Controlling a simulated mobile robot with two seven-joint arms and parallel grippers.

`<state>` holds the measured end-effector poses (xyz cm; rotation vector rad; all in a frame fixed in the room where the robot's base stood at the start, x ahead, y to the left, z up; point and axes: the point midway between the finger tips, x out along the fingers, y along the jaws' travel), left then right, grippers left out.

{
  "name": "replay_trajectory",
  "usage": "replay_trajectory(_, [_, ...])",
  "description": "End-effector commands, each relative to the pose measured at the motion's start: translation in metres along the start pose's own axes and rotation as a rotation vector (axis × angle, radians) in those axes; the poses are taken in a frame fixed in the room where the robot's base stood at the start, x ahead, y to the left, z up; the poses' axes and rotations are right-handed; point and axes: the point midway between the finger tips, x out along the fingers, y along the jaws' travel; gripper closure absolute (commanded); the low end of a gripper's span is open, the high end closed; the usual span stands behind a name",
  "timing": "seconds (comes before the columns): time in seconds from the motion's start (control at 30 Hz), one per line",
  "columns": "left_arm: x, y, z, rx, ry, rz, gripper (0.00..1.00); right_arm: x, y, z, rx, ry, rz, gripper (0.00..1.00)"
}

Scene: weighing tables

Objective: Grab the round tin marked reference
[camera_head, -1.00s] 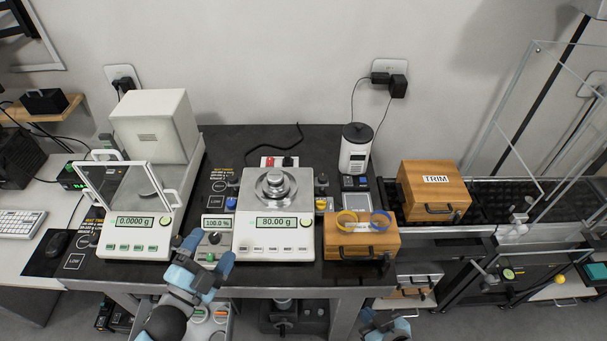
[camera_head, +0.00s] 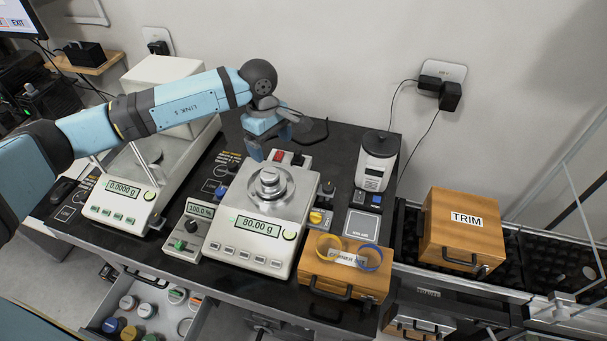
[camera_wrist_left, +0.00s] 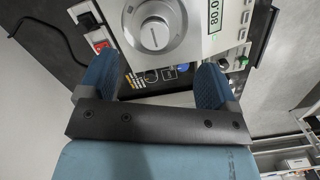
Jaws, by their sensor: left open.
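Several round tins with differently coloured lids lie in an open drawer (camera_head: 192,326) at lower left in the head view. One has a dark blue lid (camera_head: 111,326) and one an orange-edged lid (camera_head: 177,295). Their markings are too small to read, so I cannot tell which is the reference tin. My left gripper (camera_head: 268,146) is open above the back of the middle balance. Its two blue fingers (camera_wrist_left: 155,82) are spread and empty in the left wrist view, with the balance beyond them. My right gripper is not in view.
The middle balance (camera_head: 243,242) reads 80.00 g and bears a round metal weight (camera_head: 269,181). A glass-shielded balance (camera_head: 118,206) stands left. A wooden box (camera_head: 345,280) with yellow and blue rings, a white device (camera_head: 375,165) and a TRIM box (camera_head: 462,230) stand right.

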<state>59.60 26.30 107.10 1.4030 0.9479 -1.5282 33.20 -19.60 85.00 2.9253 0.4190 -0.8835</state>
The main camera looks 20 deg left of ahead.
Motion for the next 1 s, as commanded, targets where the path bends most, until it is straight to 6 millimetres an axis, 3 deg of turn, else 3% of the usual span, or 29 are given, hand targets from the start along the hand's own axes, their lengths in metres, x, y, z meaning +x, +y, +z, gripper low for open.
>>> replay_trajectory(0.03, [-0.004,0.000,-0.012,0.006,0.047,-0.005,0.16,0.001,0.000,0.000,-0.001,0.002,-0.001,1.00])
replay_trajectory(0.17, [-0.005,0.000,-0.024,0.016,0.096,-0.016,0.16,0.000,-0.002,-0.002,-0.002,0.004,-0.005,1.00])
replay_trajectory(0.5, [0.056,-0.001,-0.029,0.015,0.092,-0.017,0.16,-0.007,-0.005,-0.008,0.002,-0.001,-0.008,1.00])
replay_trajectory(0.83, [0.085,-0.002,-0.033,0.015,0.091,-0.016,0.16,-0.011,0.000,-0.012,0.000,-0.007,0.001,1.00])
replay_trajectory(1.0, [0.111,-0.002,-0.038,0.015,0.090,-0.015,0.16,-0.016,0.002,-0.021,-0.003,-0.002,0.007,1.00])
